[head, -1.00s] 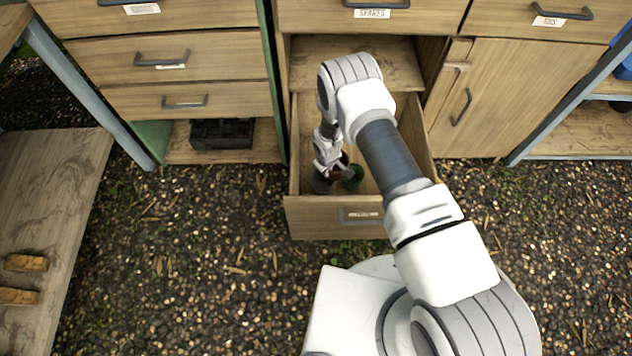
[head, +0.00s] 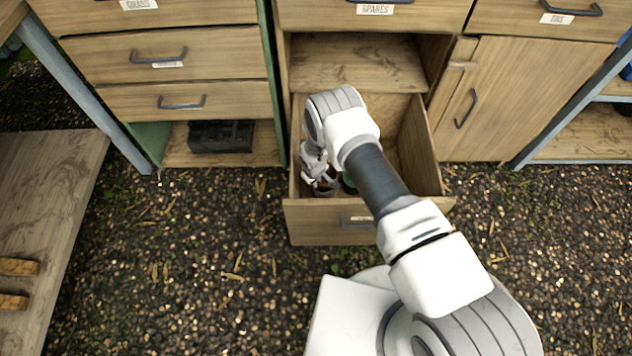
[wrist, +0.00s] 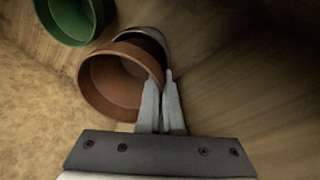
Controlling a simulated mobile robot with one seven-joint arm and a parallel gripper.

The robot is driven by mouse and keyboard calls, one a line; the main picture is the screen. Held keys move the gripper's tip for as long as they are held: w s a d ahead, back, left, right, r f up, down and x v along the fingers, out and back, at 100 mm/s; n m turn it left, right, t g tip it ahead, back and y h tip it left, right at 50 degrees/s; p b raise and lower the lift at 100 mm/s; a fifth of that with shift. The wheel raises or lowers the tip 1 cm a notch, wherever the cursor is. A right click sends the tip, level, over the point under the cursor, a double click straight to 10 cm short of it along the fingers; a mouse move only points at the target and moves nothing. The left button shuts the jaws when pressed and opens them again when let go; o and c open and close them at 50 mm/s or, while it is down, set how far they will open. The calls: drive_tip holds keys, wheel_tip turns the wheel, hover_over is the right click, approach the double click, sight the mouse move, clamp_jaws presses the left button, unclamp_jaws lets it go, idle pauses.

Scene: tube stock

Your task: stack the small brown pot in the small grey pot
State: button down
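The small brown pot (wrist: 112,88) shows in the wrist view with its mouth toward the camera. My gripper (wrist: 161,78) has one finger inside its rim and one outside, closed on the wall. The small grey pot (wrist: 150,34) shows only as a curved rim right behind the brown pot. The brown pot overlaps it, and I cannot tell whether it is above it or partly in it. In the head view my gripper (head: 322,182) is low in the open drawer, at its left front, and mostly hides the pots.
A green pot (wrist: 75,18) stands beside the brown pot; in the head view it (head: 348,184) is just right of my gripper. The drawer's front (head: 315,222) and side walls stand close around. The right part of the drawer floor looks clear.

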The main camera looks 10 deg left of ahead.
drive_tip(key=shift+f, duration=0.55)
drive_tip(key=c, duration=1.1)
unclamp_jaws()
drive_tip(key=shift+r, duration=0.15)
